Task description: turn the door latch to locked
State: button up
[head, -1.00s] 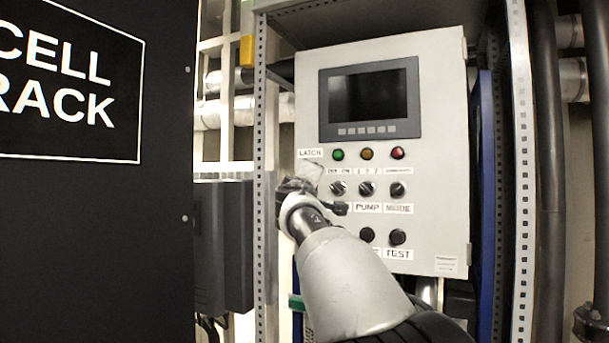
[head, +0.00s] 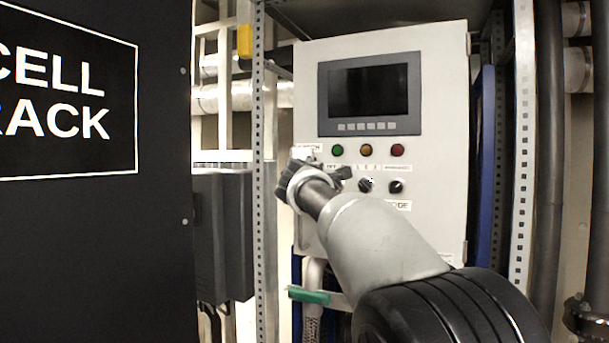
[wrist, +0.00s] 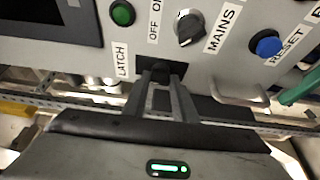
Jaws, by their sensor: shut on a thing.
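The door latch (wrist: 158,64) shows in the wrist view as a small dark piece at the panel's edge, beside the LATCH label (wrist: 121,58). My gripper (wrist: 163,78) reaches it with both dark fingers and is shut on it. The fingertips cover much of the latch, so its exact angle is hard to tell. In the head view my gripper (head: 306,172) is at the left edge of the control panel door (head: 440,150), just below the indicator row, and hides the latch.
The MAINS knob (wrist: 188,28), green indicator (wrist: 122,13) and blue RESET button (wrist: 267,46) are close to my fingers. A metal handle (wrist: 238,97) stands out from the door. The black cell rack (head: 90,240) stands to the left, and rack posts flank the panel.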

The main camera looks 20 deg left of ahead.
jog(key=o, duration=1)
jog(key=shift+o, duration=0.2)
jog(key=b+v, duration=0.9)
jog(key=v, duration=0.8)
jog(key=shift+s, duration=0.2)
jog(key=shift+r, duration=0.1)
